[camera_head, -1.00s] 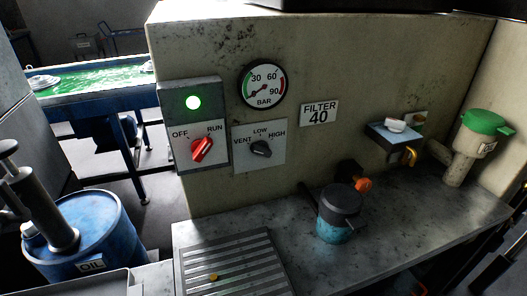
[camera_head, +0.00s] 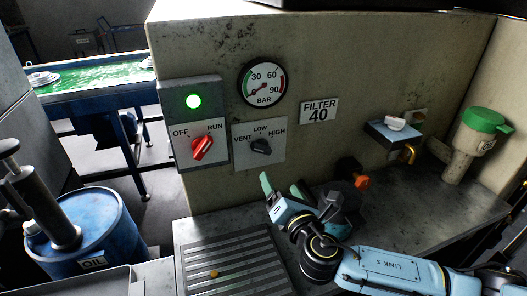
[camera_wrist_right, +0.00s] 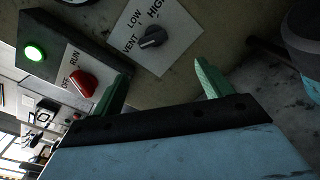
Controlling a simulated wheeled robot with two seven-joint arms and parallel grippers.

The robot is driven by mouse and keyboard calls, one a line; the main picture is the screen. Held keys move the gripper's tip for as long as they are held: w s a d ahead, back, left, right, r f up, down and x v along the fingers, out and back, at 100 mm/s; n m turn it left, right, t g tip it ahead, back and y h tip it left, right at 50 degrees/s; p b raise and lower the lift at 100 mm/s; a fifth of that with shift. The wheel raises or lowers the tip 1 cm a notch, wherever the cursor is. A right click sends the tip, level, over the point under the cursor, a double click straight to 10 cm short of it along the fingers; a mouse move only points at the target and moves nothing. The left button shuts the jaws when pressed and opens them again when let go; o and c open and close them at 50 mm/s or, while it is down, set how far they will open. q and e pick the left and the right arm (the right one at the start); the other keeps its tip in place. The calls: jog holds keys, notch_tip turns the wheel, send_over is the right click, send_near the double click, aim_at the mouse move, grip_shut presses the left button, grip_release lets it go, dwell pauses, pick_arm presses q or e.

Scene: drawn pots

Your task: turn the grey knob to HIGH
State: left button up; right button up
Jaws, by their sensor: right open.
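The grey knob (camera_head: 261,147) sits on a pale plate (camera_head: 246,158) marked VENT, LOW and HIGH on the wall; it also shows in the wrist view (camera_wrist_right: 152,37). I cannot tell for sure which mark its pointer faces. My right gripper (camera_head: 281,187) is open and empty, below and slightly right of the knob in the head view, apart from it. In the wrist view its green fingers (camera_wrist_right: 160,82) spread below the knob plate, with nothing between them. My left gripper is out of view.
A red OFF/RUN switch (camera_head: 202,148) is close left of the plate, under a lit green lamp (camera_head: 193,101). A pressure gauge (camera_head: 262,83) is above. My right arm partly hides the teal pot (camera_head: 341,226) on the bench.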

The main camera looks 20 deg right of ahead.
aim_at(263, 151)
jog(key=shift+n+t+y, duration=0.3)
jog(key=shift+n, duration=0.6)
jog(key=w, duration=1.4)
jog(key=shift+a+r+b, duration=0.25)
jog(key=shift+r+b, duration=0.15)
jog(key=c, duration=1)
